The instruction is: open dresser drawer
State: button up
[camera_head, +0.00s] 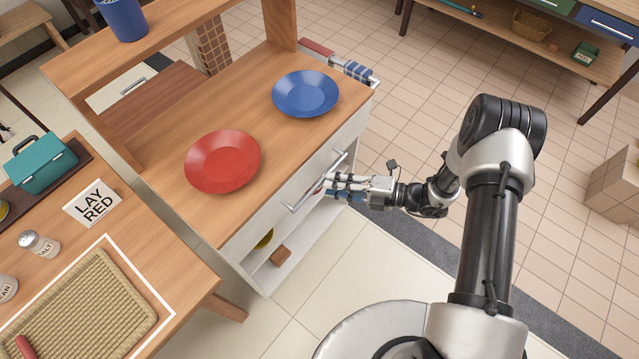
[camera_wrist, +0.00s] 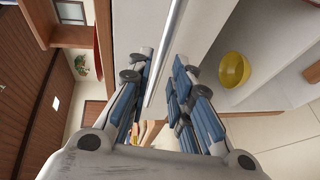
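The dresser has a wooden top (camera_head: 270,140) and a white drawer front (camera_head: 268,205) that looks flush with its body, so the drawer appears closed. A long metal bar handle (camera_head: 302,195) runs along the drawer front. My gripper (camera_head: 326,183) is at the handle, pointing at the drawer front. In the wrist view, the handle (camera_wrist: 172,32) passes between the two blue-padded fingers of my gripper (camera_wrist: 164,66). The fingers are apart, with small gaps showing beside the bar. Contact with the bar is not clear.
A red plate (camera_head: 222,161) and a blue plate (camera_head: 305,93) lie on the dresser top. A yellow bowl (camera_wrist: 234,69) sits on the open shelf below the drawer. A counter with a woven mat (camera_head: 85,305) stands at the left. Tiled floor (camera_head: 415,110) is clear behind my arm.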

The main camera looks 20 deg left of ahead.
aim_at(319, 182)
jog(key=a, duration=0.2)
jog(key=a+f, duration=0.1)
jog(key=a, duration=0.1)
jog(key=shift+a+b, duration=0.4)
grip_shut()
